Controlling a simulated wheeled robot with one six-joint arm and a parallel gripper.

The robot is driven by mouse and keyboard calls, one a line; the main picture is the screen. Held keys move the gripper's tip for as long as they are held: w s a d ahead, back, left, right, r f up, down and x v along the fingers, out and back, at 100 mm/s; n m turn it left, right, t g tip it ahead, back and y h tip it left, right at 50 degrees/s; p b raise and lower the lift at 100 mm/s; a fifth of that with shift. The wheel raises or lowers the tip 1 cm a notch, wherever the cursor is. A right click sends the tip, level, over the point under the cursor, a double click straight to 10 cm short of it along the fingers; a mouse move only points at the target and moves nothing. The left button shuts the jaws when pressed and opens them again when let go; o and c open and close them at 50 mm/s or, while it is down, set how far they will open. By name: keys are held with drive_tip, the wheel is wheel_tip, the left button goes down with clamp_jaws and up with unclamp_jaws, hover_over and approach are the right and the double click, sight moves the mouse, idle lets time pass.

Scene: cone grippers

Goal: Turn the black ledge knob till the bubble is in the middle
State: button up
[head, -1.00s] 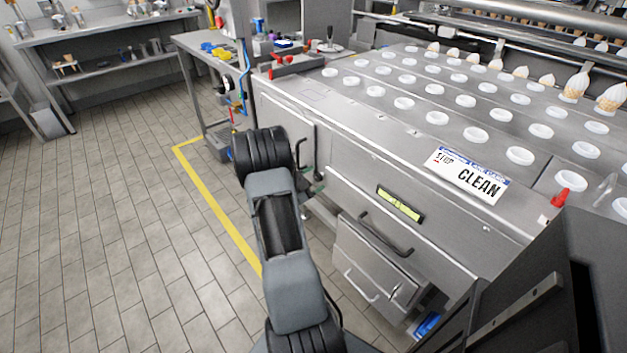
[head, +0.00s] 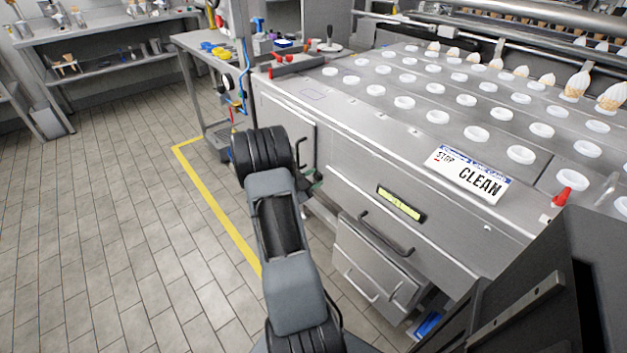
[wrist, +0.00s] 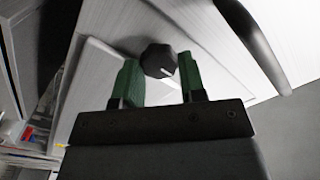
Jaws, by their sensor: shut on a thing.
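The black ledge knob (wrist: 158,60) is faceted, with a pale pointer line, and sits on a light metal face in the wrist view. My gripper (wrist: 160,74) has green fingers, one on each side of the knob, and is shut on it. In the head view my arm hides the knob and most of the gripper; a bit of green shows beside the arm. The yellow-green bubble level (head: 400,203) is set in the front of the steel machine. The bubble is too small to place for sure.
A dark bar handle (wrist: 252,40) passes close to the right of the knob in the wrist view. The machine's top (head: 345,98) carries rows of white rings and several cones. A sign reading CLEAN (head: 467,175) lies near its front edge. The tiled floor at left is clear.

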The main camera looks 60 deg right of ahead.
drive_tip(key=m+b, duration=0.1)
drive_tip(key=b, duration=0.1)
drive_tip(key=f+m+b, duration=0.1)
drive_tip(key=b, duration=0.1)
drive_tip(key=shift+m, duration=0.4)
drive_tip(key=m+b, duration=0.4)
drive_tip(key=b, duration=0.3)
drive_tip(key=shift+s+m, duration=0.1)
drive_tip(key=shift+m, duration=0.2)
drive_tip(key=m+b, duration=0.3)
drive_tip(key=b, duration=0.3)
drive_tip(key=shift+a+m, duration=0.1)
drive_tip(key=shift+m, duration=0.2)
drive_tip(key=shift+r+m+b, duration=0.1)
drive_tip(key=shift+m+b, duration=0.8)
drive_tip(key=shift+b, duration=0.15)
drive_tip(key=shift+r, duration=0.1)
drive_tip(key=o, duration=0.9)
drive_tip(key=shift+r, duration=0.15)
